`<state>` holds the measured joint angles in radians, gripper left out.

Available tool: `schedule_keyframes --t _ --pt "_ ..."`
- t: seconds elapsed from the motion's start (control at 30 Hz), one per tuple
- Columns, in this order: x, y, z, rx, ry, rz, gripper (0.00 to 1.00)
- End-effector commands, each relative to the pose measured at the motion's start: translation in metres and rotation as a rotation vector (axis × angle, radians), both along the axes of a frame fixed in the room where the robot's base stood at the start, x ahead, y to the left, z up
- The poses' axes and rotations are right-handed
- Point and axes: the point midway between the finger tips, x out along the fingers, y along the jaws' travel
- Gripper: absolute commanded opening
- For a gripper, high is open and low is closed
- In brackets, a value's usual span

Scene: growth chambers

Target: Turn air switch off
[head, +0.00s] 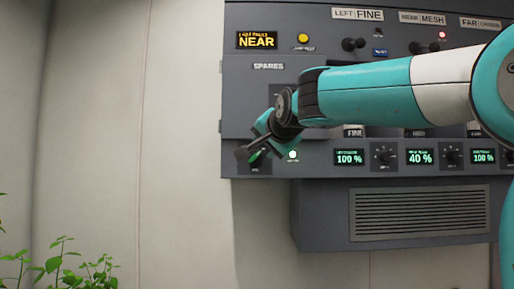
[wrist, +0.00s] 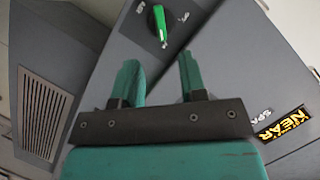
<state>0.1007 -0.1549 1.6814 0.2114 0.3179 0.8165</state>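The wall control panel (head: 290,100) fills the head view's upper right. The green handle lies beyond the fingertips, and I cannot tell any contact.
A lit white indicator (head: 292,155) is just right of my gripper. Displays reading 100 % (head: 349,157) and 40 % (head: 420,157) sit along the lower row. A vented box (head: 420,213) juts out below. Green plants (head: 62,265) stand at the lower left.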

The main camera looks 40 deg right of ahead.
Motion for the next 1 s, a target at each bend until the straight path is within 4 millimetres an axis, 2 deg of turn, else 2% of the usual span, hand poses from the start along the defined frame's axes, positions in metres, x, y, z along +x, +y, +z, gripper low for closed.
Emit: schedule_keyframes --t 0.03,0.2,0.4,0.8,0.83,1.0 --pt "0.012 -0.004 -0.001 0.0 0.004 -0.003 0.39" --pt "0.045 -0.015 -0.011 -0.001 0.003 -0.002 0.39" --pt "0.07 -0.022 -0.019 0.0 0.002 0.0 0.39" --pt "0.078 -0.025 -0.023 -0.001 -0.001 0.0 0.39" --pt "0.077 -0.025 -0.023 -0.001 -0.001 0.0 0.36" --pt "0.077 -0.024 -0.023 -0.001 0.0 0.0 0.0"
